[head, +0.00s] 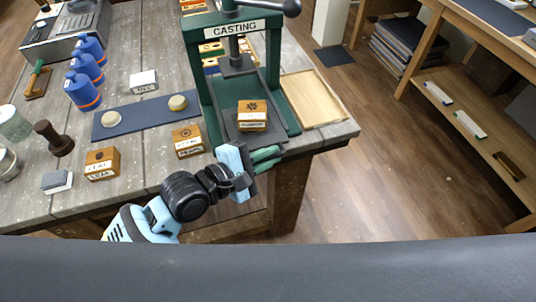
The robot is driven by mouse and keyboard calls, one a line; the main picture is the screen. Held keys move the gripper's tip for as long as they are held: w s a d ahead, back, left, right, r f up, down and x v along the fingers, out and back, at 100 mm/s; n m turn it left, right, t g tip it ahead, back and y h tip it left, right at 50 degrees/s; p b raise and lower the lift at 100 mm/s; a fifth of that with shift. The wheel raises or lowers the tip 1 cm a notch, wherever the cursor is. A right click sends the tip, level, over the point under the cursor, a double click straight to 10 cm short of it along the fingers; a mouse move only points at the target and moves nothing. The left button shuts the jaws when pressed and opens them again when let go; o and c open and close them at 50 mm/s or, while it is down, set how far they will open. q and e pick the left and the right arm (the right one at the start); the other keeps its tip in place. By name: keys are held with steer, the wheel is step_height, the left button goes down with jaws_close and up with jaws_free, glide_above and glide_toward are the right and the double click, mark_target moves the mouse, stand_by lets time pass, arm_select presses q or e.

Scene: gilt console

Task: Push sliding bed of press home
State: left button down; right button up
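The green press (274,50), marked CASTING, stands near the right end of the workbench. Its dark grey sliding bed (258,138) extends out of the frame towards me. A wooden block (252,115) with a dark emblem and a label sits on the bed, in front of the screw and platen (237,63). My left gripper (249,164), light blue and black, is at the near end of the bed, just below its front edge. Whether it touches the bed is unclear, and its finger gap is hidden. My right gripper is out of view.
A labelled wooden block (187,141) stands left of the press, and another (102,164) farther left. A blue mat (140,117) bears round pads. Blue bottles (82,91) stand at left. A shallow wooden tray (312,98) lies right of the press. Green rounded shapes (266,155) show beside the gripper.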

mark_target(275, 135)
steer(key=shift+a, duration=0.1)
arm_select(q)
steer(key=shift+w+a, duration=0.1)
steer(key=shift+w, duration=0.1)
steer(key=w, duration=0.1)
steer(key=w+a, duration=0.1)
steer(key=w, duration=0.1)
steer(key=shift+w+f, duration=0.1)
steer(key=shift+w, duration=0.1)
steer(key=shift+w+a, duration=0.15)
steer(key=shift+w, duration=0.2)
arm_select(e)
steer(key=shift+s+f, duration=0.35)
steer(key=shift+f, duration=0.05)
arm_select(q)
steer(key=c, duration=1.5)
jaws_free()
steer(key=shift+s, duration=0.1)
